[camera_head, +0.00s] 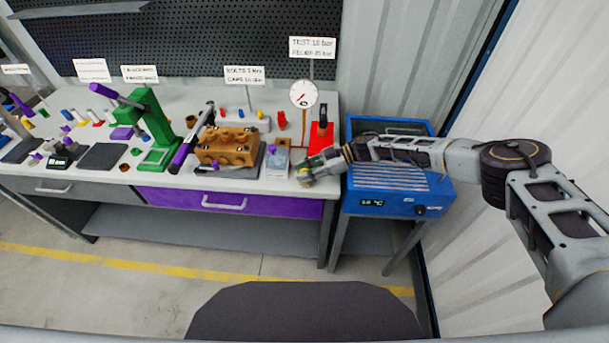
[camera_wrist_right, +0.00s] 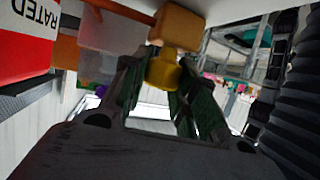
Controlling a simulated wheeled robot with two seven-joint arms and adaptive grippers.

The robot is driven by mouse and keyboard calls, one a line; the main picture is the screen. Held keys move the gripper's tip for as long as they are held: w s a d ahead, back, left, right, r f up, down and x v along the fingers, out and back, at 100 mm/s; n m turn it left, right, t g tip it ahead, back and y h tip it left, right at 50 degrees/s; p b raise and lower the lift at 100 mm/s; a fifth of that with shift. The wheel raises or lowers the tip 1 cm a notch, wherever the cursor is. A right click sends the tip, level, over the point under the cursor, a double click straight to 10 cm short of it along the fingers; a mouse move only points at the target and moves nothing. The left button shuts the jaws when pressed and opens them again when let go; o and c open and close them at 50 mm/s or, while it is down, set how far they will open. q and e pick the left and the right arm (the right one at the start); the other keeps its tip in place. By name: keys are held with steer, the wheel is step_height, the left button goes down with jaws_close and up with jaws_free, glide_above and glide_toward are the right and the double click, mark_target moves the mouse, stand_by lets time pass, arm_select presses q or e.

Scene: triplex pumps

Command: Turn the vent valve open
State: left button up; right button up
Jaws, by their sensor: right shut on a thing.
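My right gripper (camera_head: 306,172) reaches in from the right to the bench's right end, low in front of the gauge stand. In the right wrist view, the gripper's green-padded fingers (camera_wrist_right: 158,85) are shut on a small yellow knob (camera_wrist_right: 163,72), which I take to be the vent valve handle. The knob sits against an orange-brown block (camera_wrist_right: 178,25). The head view is too small to show how far the knob is turned. A round dial gauge (camera_head: 304,94) stands above and behind the gripper. My left gripper is not in view.
A red unit (camera_head: 321,136) stands behind my right gripper. A brown pump block (camera_head: 228,147) lies further left on the bench. A blue cabinet (camera_head: 388,201) with a display stands under my right forearm. The floor in front of the bench is clear.

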steer(key=shift+g, duration=0.3)
stand_by(0.4)
steer(key=o, duration=1)
steer(key=shift+v, duration=6.05)
steer(key=shift+f, duration=0.15)
